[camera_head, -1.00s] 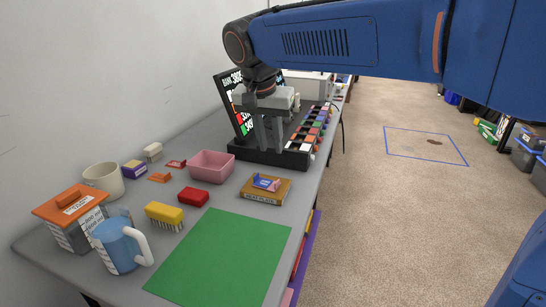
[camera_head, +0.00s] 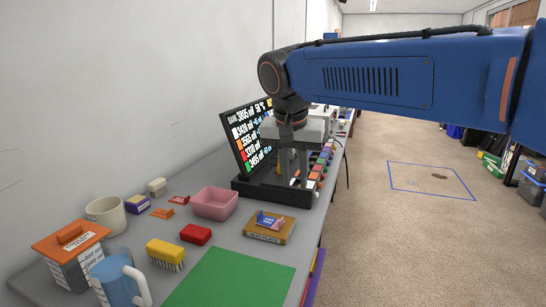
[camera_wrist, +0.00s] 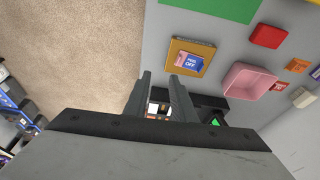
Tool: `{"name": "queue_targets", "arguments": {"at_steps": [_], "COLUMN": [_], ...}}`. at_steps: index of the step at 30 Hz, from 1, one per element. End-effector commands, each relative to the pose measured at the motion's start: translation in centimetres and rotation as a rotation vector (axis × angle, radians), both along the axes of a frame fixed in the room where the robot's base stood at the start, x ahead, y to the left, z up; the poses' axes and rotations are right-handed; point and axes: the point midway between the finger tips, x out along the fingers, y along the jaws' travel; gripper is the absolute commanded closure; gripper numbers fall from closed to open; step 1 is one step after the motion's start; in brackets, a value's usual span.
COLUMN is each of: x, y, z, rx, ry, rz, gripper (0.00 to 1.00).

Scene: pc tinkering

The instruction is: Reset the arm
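My gripper (camera_head: 293,162) hangs pointing down over the black keyed console with the screen (camera_head: 262,190). Its two grey fingers are apart with nothing visible between them. In the wrist view the gripper (camera_wrist: 158,76) also shows two separated fingers, with a piece of the console visible between and below them. My blue arm reaches in from the right at the top of the head view.
Open carpet lies right.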

Motion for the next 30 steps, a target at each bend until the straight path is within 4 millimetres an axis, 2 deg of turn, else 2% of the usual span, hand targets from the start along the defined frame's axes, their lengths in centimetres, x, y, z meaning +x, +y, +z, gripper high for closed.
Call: {"name": "queue_targets", "arguments": {"at_steps": [1, 3, 15, 24, 30], "x": [-0.7, -1.5, -7.6, -13.2, -17.0], "y": [-1.8, -3.8, -13.5, -18.8, -21.4], "z": [-0.3, -1.0, -5.7, -10.4, -14.1], "rx": [0.004, 0.009, 0.028, 0.030, 0.021], "ry": [0.001, 0.001, -0.016, -0.049, -0.079], "rz": [0.007, 0.028, 0.139, 0.213, 0.256], "gripper": [0.77, 0.77, 0.77, 0.77, 0.77]}}
